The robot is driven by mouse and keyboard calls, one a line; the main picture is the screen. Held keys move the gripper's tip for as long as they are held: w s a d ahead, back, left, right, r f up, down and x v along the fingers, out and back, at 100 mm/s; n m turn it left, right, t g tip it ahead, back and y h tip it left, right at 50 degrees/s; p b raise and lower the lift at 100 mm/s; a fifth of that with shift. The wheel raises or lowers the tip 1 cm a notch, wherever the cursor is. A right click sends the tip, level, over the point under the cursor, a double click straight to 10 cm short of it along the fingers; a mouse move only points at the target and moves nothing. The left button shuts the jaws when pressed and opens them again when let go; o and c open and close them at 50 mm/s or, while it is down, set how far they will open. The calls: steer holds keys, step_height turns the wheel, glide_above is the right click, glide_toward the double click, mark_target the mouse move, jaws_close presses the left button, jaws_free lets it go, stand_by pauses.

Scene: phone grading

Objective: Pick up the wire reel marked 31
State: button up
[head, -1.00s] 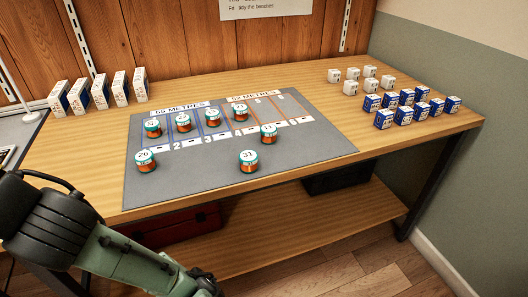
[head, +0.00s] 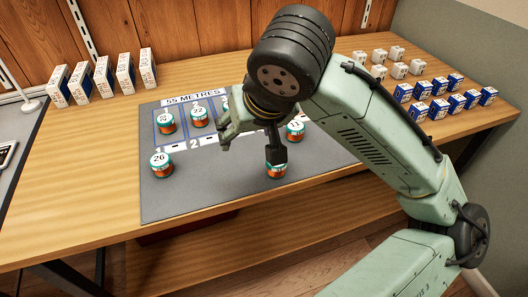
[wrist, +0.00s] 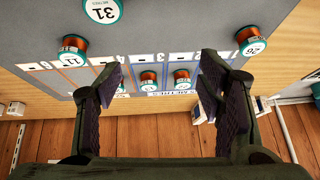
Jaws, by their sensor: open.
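The wire reel marked 31 (head: 276,172) stands upright near the front of the grey mat in the head view, its label hidden behind a dark finger of my gripper (head: 252,146). It is copper with a teal rim. In the wrist view, reel 31 (wrist: 102,10) shows its white numbered top at the upper edge, partly cut off. It lies beyond the left fingertip, not between the fingers. My gripper (wrist: 164,65) is open and empty above the mat. Whether a finger touches the reel cannot be told.
Reel 26 (head: 160,164) stands at the mat's front left. Another reel (head: 295,131) is close behind and right of reel 31. Reel 22 (head: 198,116) and others stand in marked lanes on the grey mat (head: 215,198). Blue boxes (head: 438,108) and white ones are at right.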

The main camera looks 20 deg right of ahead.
steer(key=d+f, duration=0.1)
steer(key=d, duration=0.1)
steer(key=s+d+f+m+g+h, duration=0.1)
steer(key=d+f, duration=0.1)
steer(key=s+d+f+m+g, duration=0.1)
steer(key=f, duration=0.1)
steer(key=shift+s+d+f+h, duration=0.15)
steer(key=shift+s+d+h, duration=0.15)
steer(key=shift+d, duration=0.1)
steer(key=x, duration=0.3)
steer(key=w+x, duration=0.1)
steer(key=x, duration=0.2)
steer(key=shift+w, duration=0.1)
steer(key=c, duration=1.2)
